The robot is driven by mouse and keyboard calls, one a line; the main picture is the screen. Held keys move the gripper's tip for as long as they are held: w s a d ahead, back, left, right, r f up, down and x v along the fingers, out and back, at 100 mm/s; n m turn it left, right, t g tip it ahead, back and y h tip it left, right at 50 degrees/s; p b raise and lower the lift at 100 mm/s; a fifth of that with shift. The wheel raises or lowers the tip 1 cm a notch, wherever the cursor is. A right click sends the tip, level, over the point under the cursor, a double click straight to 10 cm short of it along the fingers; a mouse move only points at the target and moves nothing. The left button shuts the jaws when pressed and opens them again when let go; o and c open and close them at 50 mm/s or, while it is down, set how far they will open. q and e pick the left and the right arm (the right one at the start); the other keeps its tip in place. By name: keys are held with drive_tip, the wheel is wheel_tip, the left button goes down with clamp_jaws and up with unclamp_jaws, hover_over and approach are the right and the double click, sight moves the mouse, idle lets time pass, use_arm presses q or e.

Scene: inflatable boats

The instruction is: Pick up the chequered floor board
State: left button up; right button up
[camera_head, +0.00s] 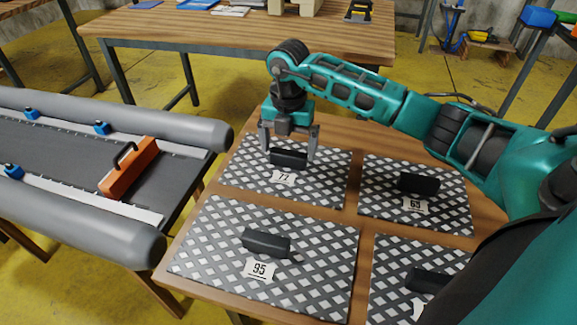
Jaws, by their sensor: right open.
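Several chequered floor boards with black handles and number labels lie flat on a wooden table (366,205). The board labelled 77 (237,177) is at the back left, the one labelled 65 (445,217) at the back right and the one labelled 95 (215,250) at the front left. Another board (395,262) at the front right is partly hidden by my arm and its label cannot be read. My right gripper (289,155) points down, open, with its fingers on either side of the 77 board's black handle. My left gripper is out of view.
A grey inflatable boat (75,215) lies on a stand at the left, with an orange block (130,170) with a handle on its floor. A wooden workbench (230,35) stands behind. Yellow floor shows between them.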

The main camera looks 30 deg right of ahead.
sight(285, 171)
wheel_tip(285, 171, down, 3)
drive_tip(key=shift+r, duration=0.2)
drive_tip(key=shift+c, duration=0.3)
drive_tip(key=c, duration=0.9)
drive_tip(key=shift+r, duration=0.1)
drive_tip(key=shift+c, duration=0.6)
